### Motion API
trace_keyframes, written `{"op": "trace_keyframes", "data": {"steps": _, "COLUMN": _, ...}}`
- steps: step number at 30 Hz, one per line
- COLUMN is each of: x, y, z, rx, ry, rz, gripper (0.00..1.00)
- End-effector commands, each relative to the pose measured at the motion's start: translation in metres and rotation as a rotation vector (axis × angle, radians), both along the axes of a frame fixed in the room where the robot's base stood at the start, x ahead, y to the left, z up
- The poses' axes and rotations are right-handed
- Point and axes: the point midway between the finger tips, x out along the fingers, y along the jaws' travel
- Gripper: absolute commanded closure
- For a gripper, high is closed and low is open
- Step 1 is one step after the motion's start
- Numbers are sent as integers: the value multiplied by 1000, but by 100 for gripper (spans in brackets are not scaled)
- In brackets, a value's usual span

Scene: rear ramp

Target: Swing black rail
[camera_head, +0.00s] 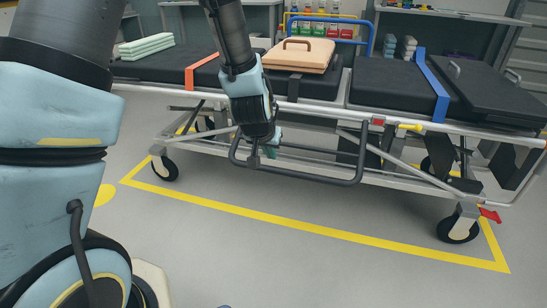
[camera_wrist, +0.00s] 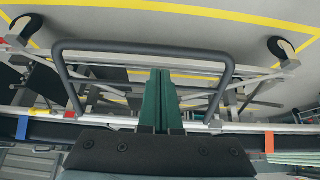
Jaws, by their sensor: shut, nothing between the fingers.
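The black rail (camera_head: 312,177) is a dark, U-shaped side rail on the near side of the wheeled stretcher (camera_head: 365,113). It hangs below the mattress level, with its long bar low and toward me. In the wrist view the rail (camera_wrist: 140,46) spans the picture as a wide hoop. My gripper (camera_head: 270,150) points down at the left part of the rail. Its green fingers (camera_wrist: 160,75) are shut together and empty, between the hoop's two side arms. I cannot tell whether they touch the rail.
An orange case (camera_head: 300,55) and folded green cloths (camera_head: 146,46) lie on the stretcher. Orange and blue straps cross the mattress. A red lever (camera_head: 490,214) is by the right wheel. Yellow lines (camera_head: 300,228) mark the floor; the floor in front is clear.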

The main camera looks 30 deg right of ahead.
Motion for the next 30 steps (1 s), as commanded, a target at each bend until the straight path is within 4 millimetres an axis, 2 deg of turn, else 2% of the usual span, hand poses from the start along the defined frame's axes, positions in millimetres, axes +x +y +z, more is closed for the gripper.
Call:
{"op": "trace_keyframes", "data": {"steps": 9, "x": 24, "y": -22, "z": -57, "rx": 0, "ry": 4, "rz": 3, "gripper": 100}}
{"op": "trace_keyframes", "data": {"steps": 15, "x": 39, "y": -37, "z": -87, "rx": -1, "ry": 2, "rz": 3, "gripper": 100}}
{"op": "trace_keyframes", "data": {"steps": 22, "x": 49, "y": -47, "z": -103, "rx": -1, "ry": 2, "rz": 2, "gripper": 100}}
{"op": "trace_keyframes", "data": {"steps": 30, "x": 52, "y": -49, "z": -105, "rx": -2, "ry": 2, "rz": 3, "gripper": 100}}
